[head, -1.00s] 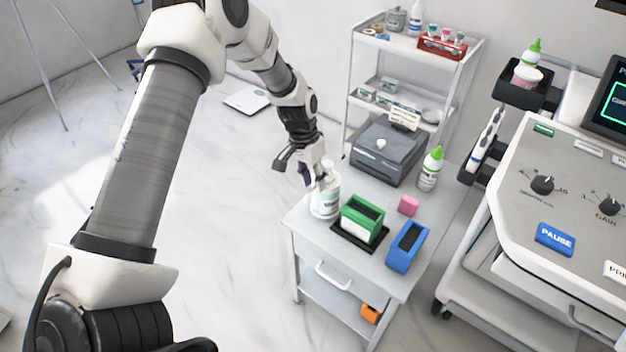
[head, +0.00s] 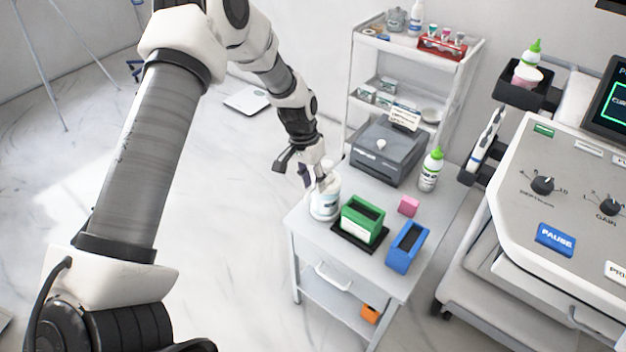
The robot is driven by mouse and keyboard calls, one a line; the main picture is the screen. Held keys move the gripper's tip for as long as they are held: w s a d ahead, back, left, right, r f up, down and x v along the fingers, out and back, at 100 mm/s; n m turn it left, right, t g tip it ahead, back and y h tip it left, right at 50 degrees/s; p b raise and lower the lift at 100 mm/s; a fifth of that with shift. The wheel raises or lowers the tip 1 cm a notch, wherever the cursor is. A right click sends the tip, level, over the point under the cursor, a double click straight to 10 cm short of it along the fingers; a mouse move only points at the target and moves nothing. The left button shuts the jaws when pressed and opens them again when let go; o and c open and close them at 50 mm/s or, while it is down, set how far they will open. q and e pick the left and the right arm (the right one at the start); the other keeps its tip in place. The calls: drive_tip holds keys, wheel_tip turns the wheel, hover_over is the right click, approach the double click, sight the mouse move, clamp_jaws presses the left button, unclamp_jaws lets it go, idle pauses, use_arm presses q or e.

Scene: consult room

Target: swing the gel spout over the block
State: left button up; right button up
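The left gripper points down at the top of the bottle, close to or touching the pump head. Its finger gap is too small and covered to judge. A small pink block (head: 408,206) lies on the cart, right of the bottle, apart from it. My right gripper is not in view.
A green holder (head: 362,219) on a black base stands between bottle and pink block. A blue holder (head: 407,247) is at the front right. A grey boxy device (head: 385,150) and a green-capped bottle (head: 431,168) stand behind. A control console (head: 570,200) is to the right.

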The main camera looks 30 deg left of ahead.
use_arm(q)
wheel_tip(320, 180, up, 12)
drive_tip(key=a, duration=0.2)
drive_tip(key=shift+w+a, duration=0.15)
drive_tip(key=shift+f, duration=0.1)
